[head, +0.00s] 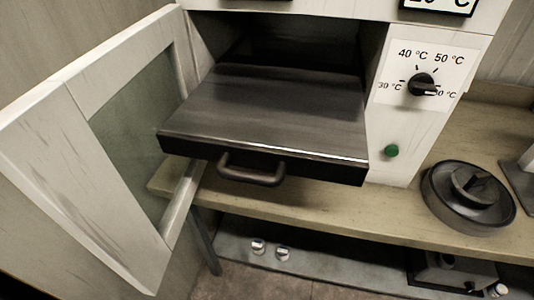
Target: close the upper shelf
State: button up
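A dark flat shelf (275,115) with a black front edge is slid partway out of a white oven-like cabinet (405,140). A dark bar handle (252,172) is fixed to the shelf's front. The shelf's back part sits inside the dark chamber. The cabinet's white door (110,225), with a glass pane (135,120), stands swung open to the left. Only this one shelf shows; I cannot tell whether another lies below it. My gripper is not in view.
The cabinet has a temperature knob (422,85) and a green button (391,151). A round dark lidded vessel (467,197) stands on the beige bench (330,207) at the right. Small jars (259,246) sit on a lower level. The shelf's top is bare.

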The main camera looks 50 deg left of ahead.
aim_at(303, 119)
jog(key=u, duration=1.4)
jog(key=k, duration=0.65)
jog(key=u, duration=0.3)
